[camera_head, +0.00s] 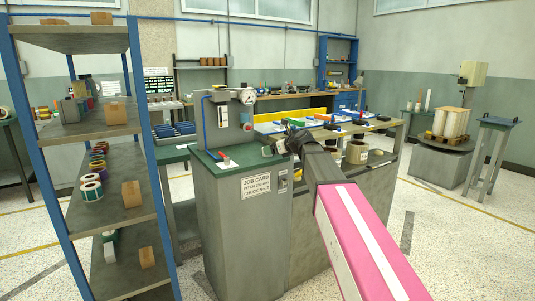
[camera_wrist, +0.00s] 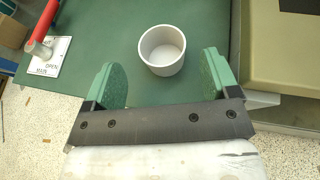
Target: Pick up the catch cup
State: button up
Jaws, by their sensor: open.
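The catch cup, a light grey round cup (camera_wrist: 163,50), stands upright on a green bench top (camera_wrist: 120,20) in the wrist view. My gripper (camera_wrist: 161,78) is open, with its two green fingers apart on either side of the cup's near side. The cup stands just beyond the fingertips, mostly ahead of them, and nothing is between the fingers' pads. In the head view my gripper (camera_head: 283,143) is over the green top of the grey cabinet, and the cup there is small and partly hidden by my arm.
A red-handled valve with an open/main label (camera_wrist: 45,62) is left of the cup. An olive-grey box (camera_wrist: 285,65) borders the bench on the right. In the head view a blue-framed shelf (camera_head: 105,130) with rolls and blocks stands at left. The grey cabinet (camera_head: 240,230) carries a job card sign.

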jog(key=x, duration=0.3)
jog(key=shift+w+a+f, duration=0.1)
jog(key=shift+w+f, duration=0.15)
jog(key=shift+w, duration=0.05)
jog(key=c, duration=1)
jog(key=shift+r, duration=0.1)
